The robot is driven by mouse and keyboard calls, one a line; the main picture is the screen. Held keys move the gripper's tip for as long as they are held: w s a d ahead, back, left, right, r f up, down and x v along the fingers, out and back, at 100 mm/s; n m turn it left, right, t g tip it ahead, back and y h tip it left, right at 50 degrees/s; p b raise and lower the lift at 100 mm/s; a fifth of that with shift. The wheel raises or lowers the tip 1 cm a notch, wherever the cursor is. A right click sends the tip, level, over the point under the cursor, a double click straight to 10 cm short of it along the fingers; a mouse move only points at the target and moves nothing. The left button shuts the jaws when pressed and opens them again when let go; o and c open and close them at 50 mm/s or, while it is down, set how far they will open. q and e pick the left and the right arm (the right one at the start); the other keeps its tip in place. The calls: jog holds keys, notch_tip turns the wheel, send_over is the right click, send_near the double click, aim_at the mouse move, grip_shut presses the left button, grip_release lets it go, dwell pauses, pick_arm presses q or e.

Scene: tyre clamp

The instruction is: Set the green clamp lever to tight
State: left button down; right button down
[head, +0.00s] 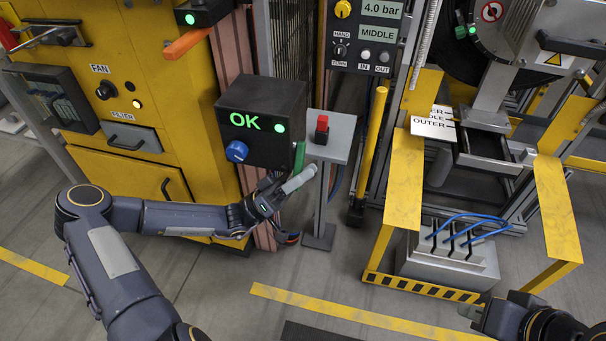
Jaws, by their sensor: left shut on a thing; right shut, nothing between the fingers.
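The green clamp lever (299,157) stands roughly upright at the lower right edge of a black box (262,122) that shows a lit green OK and a green lamp. My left gripper (300,178) is at the lever's lower end and is shut on it; its fingers hide that part of the lever. No tight mark on the lever can be read. My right gripper (472,312) is shut and empty at the lower right, far from the lever.
A blue knob (236,151) is on the box's left front. A red button (321,129) stands on a grey post just right of the lever. An orange lever (187,43) is above. A yellow frame (403,185) stands at right.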

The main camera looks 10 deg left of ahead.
aim_at(298, 169)
pick_arm(q)
jog(key=s+r+n+t+y+p, duration=0.1)
jog(key=r+n+y+p, duration=0.1)
jog(key=p, duration=0.7)
jog(key=s+r+n+y+p, duration=0.1)
jog(key=n+y+p, duration=0.4)
jog(key=p, duration=0.5)
jog(key=s+r+n+t+y+p, duration=0.1)
jog(key=r+n+y+p, duration=0.1)
jog(key=n+p, duration=0.5)
jog(key=shift+s+a+r+t+y+p, duration=0.1)
jog(key=shift+r+t+y+p, duration=0.2)
jog(key=shift+y+p, duration=0.85)
jog(key=shift+n+h+p, duration=0.25)
jog(key=shift+n+p, duration=0.15)
jog(key=shift+p, duration=0.6)
jog(key=c, duration=1.3)
grip_release()
jog(key=shift+f, duration=0.1)
